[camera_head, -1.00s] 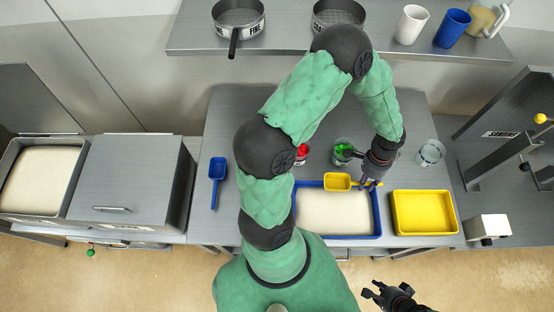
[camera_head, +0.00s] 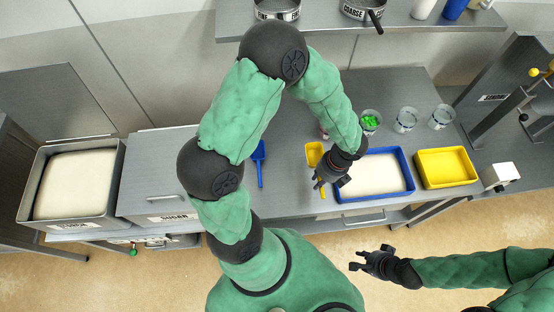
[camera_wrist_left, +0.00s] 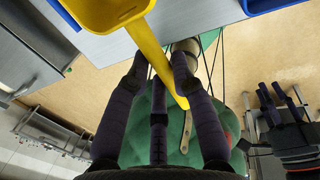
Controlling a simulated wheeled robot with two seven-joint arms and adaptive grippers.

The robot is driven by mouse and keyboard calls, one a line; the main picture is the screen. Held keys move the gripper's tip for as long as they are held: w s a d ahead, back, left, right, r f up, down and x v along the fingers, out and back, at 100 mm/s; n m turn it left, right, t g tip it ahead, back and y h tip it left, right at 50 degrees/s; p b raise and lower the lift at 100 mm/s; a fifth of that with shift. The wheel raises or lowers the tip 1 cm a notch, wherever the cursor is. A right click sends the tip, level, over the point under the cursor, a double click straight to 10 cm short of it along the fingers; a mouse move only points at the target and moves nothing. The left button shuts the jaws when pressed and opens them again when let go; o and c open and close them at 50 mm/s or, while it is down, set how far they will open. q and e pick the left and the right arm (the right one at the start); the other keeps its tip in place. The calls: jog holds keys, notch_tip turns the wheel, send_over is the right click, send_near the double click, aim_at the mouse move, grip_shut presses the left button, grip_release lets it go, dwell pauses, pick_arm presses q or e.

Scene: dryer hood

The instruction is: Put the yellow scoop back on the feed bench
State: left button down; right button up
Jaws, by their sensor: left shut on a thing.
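The yellow scoop (camera_head: 314,153) is to the left of the blue-rimmed tray, over the grey bench (camera_head: 290,185) near its front edge. My left gripper (camera_head: 322,182) is shut on its handle. I cannot tell whether the bowl touches the bench. My right gripper (camera_head: 362,263) is open and empty in front of the bench, over the floor.
A blue scoop (camera_head: 259,165) lies on the bench to the left. The blue tray (camera_head: 410,170) of white powder and a yellow tray (camera_head: 446,168) are at the right. Several glasses, one with green contents (camera_head: 370,122), stand behind. A sugar bin (camera_head: 160,200) is at the left.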

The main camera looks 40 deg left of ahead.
pick_arm(q)
jog(key=a+f, duration=0.3)
jog(key=a, duration=0.1)
jog(key=a+f, duration=0.2)
jog(key=a, duration=0.2)
jog(key=w+a+f+b, duration=0.1)
jog(key=a+f, duration=0.2)
jog(key=a, duration=0.1)
jog(key=shift+a+f, duration=0.2)
jog(key=shift+f, duration=0.1)
jog(key=shift+a+f, duration=0.45)
jog(key=shift+f, duration=0.1)
jog(key=shift+w+d+b+x, duration=0.1)
jog(key=shift+b+x, duration=0.1)
jog(key=shift+x, duration=0.6)
jog(key=shift+w+d+b+x, duration=0.1)
jog(key=shift+w+b+x, duration=0.05)
jog(key=shift+x, duration=0.6)
jog(key=shift+f, duration=0.2)
jog(key=c, duration=1.1)
grip_release()
jog(key=shift+o, duration=0.2)
